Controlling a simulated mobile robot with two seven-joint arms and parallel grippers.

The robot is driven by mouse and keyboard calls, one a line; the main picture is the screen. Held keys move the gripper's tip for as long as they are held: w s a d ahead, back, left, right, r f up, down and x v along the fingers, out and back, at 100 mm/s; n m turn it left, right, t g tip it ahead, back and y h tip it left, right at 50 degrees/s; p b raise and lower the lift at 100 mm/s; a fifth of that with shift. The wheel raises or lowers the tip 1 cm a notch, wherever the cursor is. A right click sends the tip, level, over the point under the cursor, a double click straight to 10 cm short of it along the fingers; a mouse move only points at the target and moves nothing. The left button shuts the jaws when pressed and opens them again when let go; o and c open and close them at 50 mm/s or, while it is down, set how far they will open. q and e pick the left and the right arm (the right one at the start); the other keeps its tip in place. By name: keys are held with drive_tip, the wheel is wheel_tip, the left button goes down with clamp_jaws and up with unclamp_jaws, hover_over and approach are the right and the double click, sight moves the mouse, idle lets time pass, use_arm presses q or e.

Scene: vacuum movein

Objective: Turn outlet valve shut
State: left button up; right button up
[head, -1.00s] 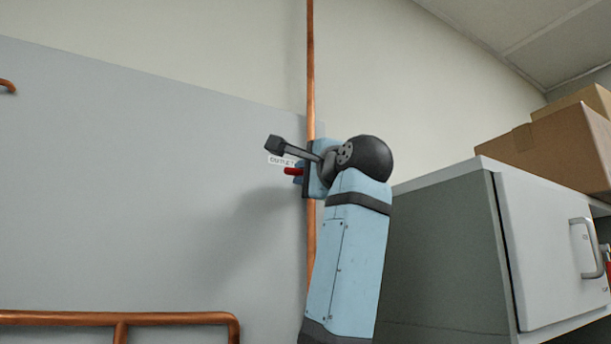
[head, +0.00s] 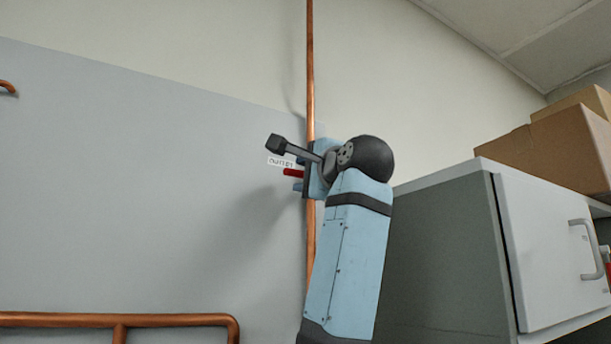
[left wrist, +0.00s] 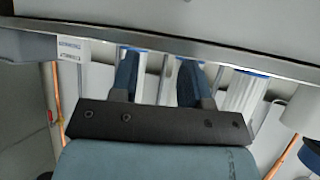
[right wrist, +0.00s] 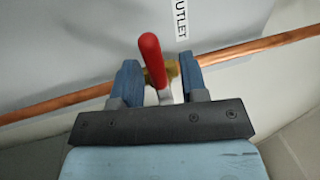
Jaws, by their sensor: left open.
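The outlet valve has a red lever handle (right wrist: 151,58) on a brass body fitted to a copper pipe (right wrist: 60,103). The handle points out crosswise to the pipe. The handle also shows in the head view (head: 293,173), pointing left beside the white OUTLET label (head: 281,162). My right gripper (right wrist: 159,64) is open, with one finger on each side of the handle and valve body. Gaps show between the fingers and the handle. In the head view my right gripper (head: 298,174) is partly hidden by its wrist. My left gripper (left wrist: 160,65) is open and empty, away from the valve.
A grey cabinet (head: 440,250) with cardboard boxes (head: 560,145) on top stands at the right. A lower copper pipe (head: 120,319) runs along the wall at bottom left. The wall panel left of the valve is clear. A grey edge (left wrist: 160,38) crosses in front of my left fingers.

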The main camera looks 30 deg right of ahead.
drive_tip(key=b+v, duration=0.4)
drive_tip(key=v, duration=0.9)
drive_tip(key=shift+s, duration=0.25)
drive_tip(key=shift+d+f, duration=0.1)
